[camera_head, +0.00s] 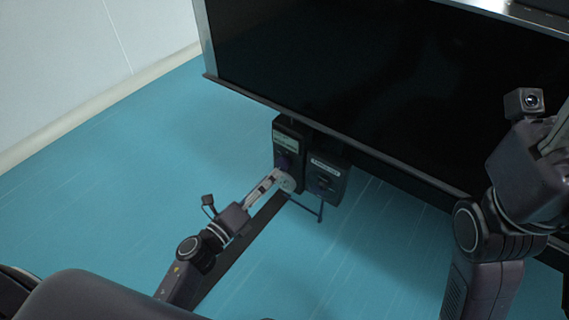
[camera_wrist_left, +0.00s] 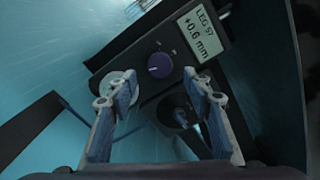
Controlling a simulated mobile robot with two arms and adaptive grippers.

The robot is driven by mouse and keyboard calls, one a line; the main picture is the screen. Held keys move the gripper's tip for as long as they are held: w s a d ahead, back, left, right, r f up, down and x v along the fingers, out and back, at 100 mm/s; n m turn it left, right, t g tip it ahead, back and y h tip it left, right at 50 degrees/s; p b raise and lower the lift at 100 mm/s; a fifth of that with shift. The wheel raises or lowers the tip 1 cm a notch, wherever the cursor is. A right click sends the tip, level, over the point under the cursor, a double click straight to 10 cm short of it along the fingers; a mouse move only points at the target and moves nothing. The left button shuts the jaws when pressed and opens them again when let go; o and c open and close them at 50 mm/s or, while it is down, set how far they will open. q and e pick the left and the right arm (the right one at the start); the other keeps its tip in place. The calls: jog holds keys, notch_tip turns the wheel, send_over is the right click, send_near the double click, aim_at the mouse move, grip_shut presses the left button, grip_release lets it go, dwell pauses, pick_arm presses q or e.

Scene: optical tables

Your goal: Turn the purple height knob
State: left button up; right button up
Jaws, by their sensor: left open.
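The purple height knob (camera_wrist_left: 160,65) sits on a dark control box (camera_head: 288,133) under the table's edge. It has a pale pointer line, and it shows small and dark in the head view (camera_head: 284,161). A display (camera_wrist_left: 200,32) on the box appears to read "LEG S7 +0.6 mm". My left gripper (camera_wrist_left: 162,88) is open, its two fingers spread in front of the box. In the wrist view the knob appears between and beyond the fingertips, with nothing held. In the head view my left gripper (camera_head: 277,182) is close below the knob; contact cannot be told.
A second dark box (camera_head: 326,172) with a label and a dark knob (camera_wrist_left: 180,113) hangs just right of the first. The big dark table (camera_head: 350,70) overhangs both. A thin bracket or leg (camera_head: 320,212) stands below. Blue floor is open to the left.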

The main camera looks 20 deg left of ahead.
aim_at(281, 167)
pick_arm(q)
jog(key=b+x, duration=0.1)
jog(key=x, duration=0.5)
jog(key=shift+c, duration=0.6)
jog(key=c, duration=1)
